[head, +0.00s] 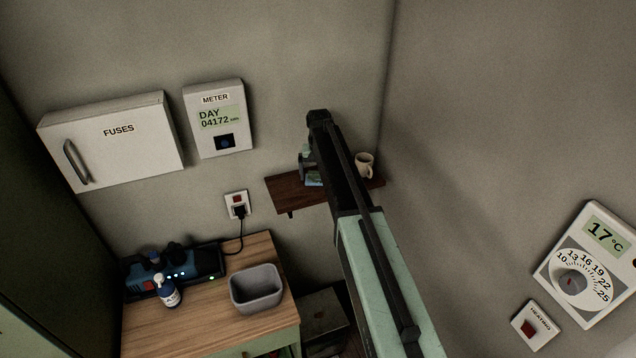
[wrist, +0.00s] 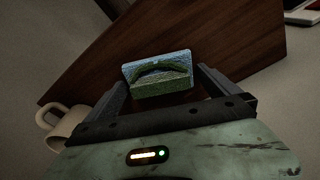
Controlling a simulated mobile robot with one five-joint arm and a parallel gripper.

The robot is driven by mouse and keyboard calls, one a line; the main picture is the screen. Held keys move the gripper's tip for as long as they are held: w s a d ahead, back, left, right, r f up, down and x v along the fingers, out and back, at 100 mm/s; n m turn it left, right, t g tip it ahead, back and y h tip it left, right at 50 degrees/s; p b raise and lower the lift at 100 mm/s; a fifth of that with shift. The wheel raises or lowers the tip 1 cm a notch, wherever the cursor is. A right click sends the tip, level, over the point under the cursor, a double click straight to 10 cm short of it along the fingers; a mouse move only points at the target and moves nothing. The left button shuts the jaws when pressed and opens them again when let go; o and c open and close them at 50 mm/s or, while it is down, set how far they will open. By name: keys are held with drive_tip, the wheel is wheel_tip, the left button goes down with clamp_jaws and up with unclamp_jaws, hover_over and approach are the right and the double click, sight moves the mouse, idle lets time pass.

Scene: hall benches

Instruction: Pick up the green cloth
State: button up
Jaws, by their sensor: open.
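A small folded block, green on its near face and pale blue on top, lies on the dark wooden shelf in the wrist view (wrist: 160,74); I take it as the green cloth. It also shows as a small blue-green patch on the shelf in the head view (head: 314,181), mostly hidden by my arm. My gripper (wrist: 161,80) is open, with one finger at each side of the block. I see no clear grip on it. In the head view my gripper is largely hidden behind the arm.
A cream mug (head: 364,164) stands on the shelf (head: 284,190) close to my gripper, and shows at lower left in the wrist view (wrist: 68,127). A grey tub (head: 257,290), a bottle (head: 168,292) and a blue device (head: 205,264) stand on the bench (head: 215,325).

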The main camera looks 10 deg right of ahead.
drive_tip(key=c, duration=1.2)
drive_tip(key=shift+r+p, duration=0.55)
drive_tip(key=shift+p, duration=0.05)
wheel_tip(320, 180, up, 3)
drive_tip(key=p, duration=0.3)
drive_tip(key=shift+r, duration=0.15)
drive_tip(key=s+a, duration=0.2)
drive_tip(key=s, duration=0.5)
drive_tip(key=s+a, duration=0.3)
drive_tip(key=s, duration=0.5)
drive_tip(key=shift+r+p, duration=0.3)
drive_tip(key=shift+p, duration=0.15)
drive_tip(key=shift+s, duration=0.1)
